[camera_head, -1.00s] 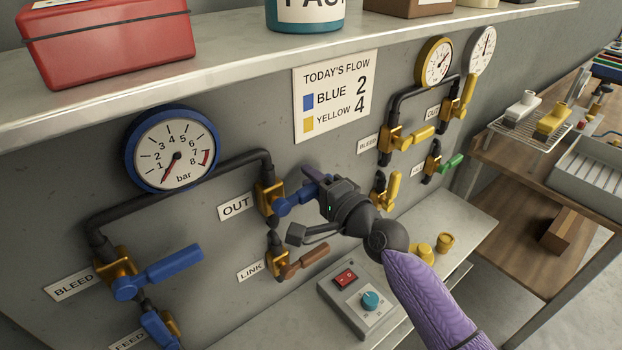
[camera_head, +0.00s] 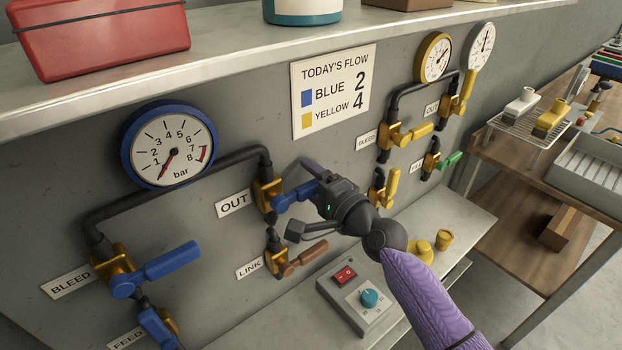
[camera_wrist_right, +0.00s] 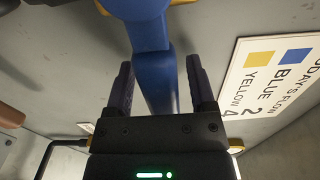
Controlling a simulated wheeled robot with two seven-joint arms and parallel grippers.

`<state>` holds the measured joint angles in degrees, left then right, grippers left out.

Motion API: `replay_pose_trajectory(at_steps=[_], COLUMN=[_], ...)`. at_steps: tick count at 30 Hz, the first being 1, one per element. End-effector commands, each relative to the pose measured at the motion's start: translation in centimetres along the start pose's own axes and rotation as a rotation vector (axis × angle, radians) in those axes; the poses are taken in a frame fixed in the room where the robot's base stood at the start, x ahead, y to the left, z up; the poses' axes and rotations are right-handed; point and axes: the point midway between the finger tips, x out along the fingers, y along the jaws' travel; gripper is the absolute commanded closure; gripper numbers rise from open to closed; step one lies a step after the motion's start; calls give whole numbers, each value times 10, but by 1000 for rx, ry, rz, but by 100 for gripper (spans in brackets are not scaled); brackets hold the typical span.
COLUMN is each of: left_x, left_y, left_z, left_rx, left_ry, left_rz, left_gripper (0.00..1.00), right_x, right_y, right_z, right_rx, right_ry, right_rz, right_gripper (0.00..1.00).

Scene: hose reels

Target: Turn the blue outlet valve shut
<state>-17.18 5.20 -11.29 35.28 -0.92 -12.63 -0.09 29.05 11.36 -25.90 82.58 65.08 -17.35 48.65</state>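The blue outlet valve (camera_head: 291,198) is beside the OUT label (camera_head: 233,203), on a brass body (camera_head: 267,193) at the end of the black pipe. Its blue handle points right and slightly up. My right gripper (camera_head: 308,184) is at the handle's outer end. In the right wrist view, the blue handle (camera_wrist_right: 156,72) runs between the two dark fingers of my right gripper (camera_wrist_right: 159,68). The fingers are apart, with a visible gap on the right side; on the left, contact cannot be told. My left gripper is not in view.
The blue gauge (camera_head: 168,146) reads near 1. The blue bleed valve (camera_head: 155,270) is lower left, and the brown link lever (camera_head: 303,257) is just below my gripper. A control box (camera_head: 357,296) sits on the lower shelf. The upper shelf (camera_head: 230,62) overhangs the panel.

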Motion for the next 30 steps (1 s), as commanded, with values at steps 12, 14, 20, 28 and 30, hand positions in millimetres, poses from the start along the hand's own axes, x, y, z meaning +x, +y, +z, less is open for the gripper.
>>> replay_pose_trajectory(at_steps=[12, 14, 20, 28, 30], left_x=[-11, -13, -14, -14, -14], left_y=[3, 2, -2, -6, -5], left_z=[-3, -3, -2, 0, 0], left_rx=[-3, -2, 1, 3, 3], left_ry=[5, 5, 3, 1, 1], left_rz=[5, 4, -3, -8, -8], left_gripper=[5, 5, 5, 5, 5], right_x=[-38, -52, -89, -100, -100], right_y=[-2, -1, 0, 0, 0], right_z=[0, 0, 0, 0, 0], right_rx=[-2, -2, -1, 0, 0], right_ry=[1, 0, 1, 0, 0], right_rz=[1, 2, 1, 0, 0], right_gripper=[29, 29, 29, 29, 29])
